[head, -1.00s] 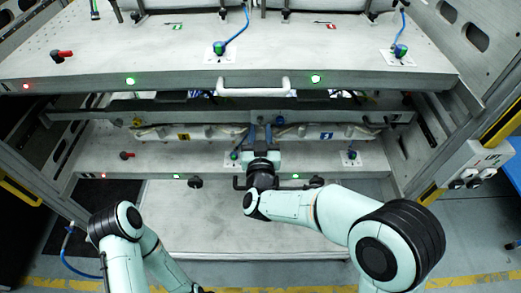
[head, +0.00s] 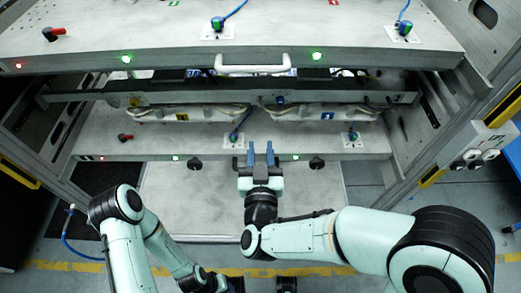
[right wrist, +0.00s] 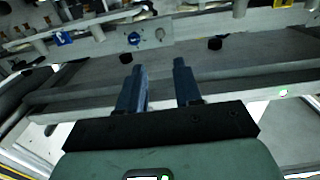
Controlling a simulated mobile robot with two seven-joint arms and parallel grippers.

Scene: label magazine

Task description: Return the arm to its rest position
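My right gripper (head: 261,150) is in front of the lower shelf's front edge in the head view, its two blue fingers apart with nothing between them. In the right wrist view the same gripper (right wrist: 158,80) points toward the shelf front, open and empty. My left arm shows at the lower left of the head view, bent downward. My left gripper (head: 262,284) is only partly visible at the bottom edge, and its fingers are cut off.
The lower shelf (head: 110,148) holds white units with hoses and a blue connector (head: 234,136). The upper shelf (head: 120,45) has a white handle (head: 252,63). Metal side frames stand left and right. A light flat panel (head: 190,215) lies below my right gripper.

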